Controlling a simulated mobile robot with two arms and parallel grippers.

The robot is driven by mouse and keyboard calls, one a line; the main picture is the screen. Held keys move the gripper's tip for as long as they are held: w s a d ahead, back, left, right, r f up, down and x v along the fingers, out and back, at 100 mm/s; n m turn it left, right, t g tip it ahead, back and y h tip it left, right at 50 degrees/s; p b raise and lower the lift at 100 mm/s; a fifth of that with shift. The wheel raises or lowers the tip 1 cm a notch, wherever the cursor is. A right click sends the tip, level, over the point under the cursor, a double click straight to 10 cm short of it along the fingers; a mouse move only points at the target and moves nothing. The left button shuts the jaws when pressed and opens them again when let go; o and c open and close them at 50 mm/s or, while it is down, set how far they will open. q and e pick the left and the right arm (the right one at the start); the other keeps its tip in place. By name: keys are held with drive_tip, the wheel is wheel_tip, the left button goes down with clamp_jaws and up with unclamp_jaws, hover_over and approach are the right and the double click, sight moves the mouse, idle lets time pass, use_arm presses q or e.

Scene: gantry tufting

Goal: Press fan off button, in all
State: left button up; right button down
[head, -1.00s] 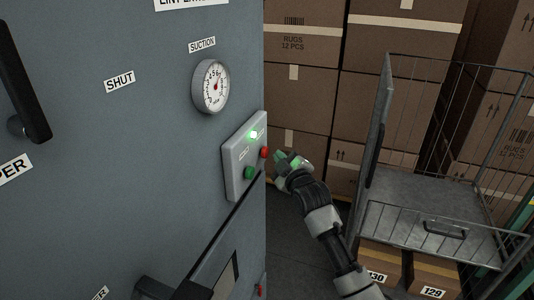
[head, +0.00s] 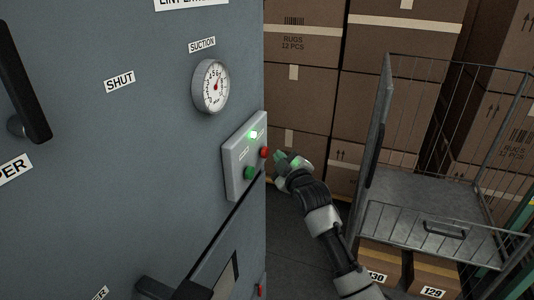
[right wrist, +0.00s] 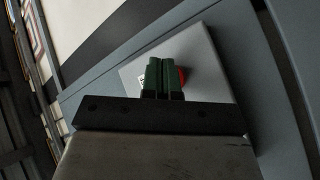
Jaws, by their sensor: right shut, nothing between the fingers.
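A light grey button box (head: 236,160) is on the side of the blue-grey machine in the head view. It carries a lit green lamp (head: 253,134), a red button (head: 264,152) at its right edge and a green button (head: 249,173) lower down. My right gripper (head: 279,157) is shut and empty, just right of the red button. In the right wrist view the shut green fingertips (right wrist: 163,75) lie in front of the box face (right wrist: 205,70) and partly hide the red button (right wrist: 182,76). Whether they touch it cannot be told. My left gripper is not in view.
A suction gauge (head: 210,87) is above the box. A black handle (head: 22,85) is at the far left of the machine. Stacked cartons (head: 390,45) and a wire cage trolley (head: 425,190) stand on the right, behind my right arm.

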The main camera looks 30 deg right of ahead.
drive_tip(key=shift+w+a, duration=0.1)
drive_tip(key=shift+w+a, duration=0.2)
drive_tip(key=shift+w, duration=0.05)
drive_tip(key=shift+w+a, duration=0.3)
drive_tip(key=shift+w, duration=0.05)
idle(0.9)
idle(0.3)
drive_tip(key=shift+s+d+p, duration=0.55)
drive_tip(key=shift+s+p, duration=0.05)
drive_tip(key=shift+s, duration=0.1)
drive_tip(key=shift+s+d+p, duration=0.85)
drive_tip(key=shift+s+d, duration=0.8)
drive_tip(key=shift+s, duration=0.25)
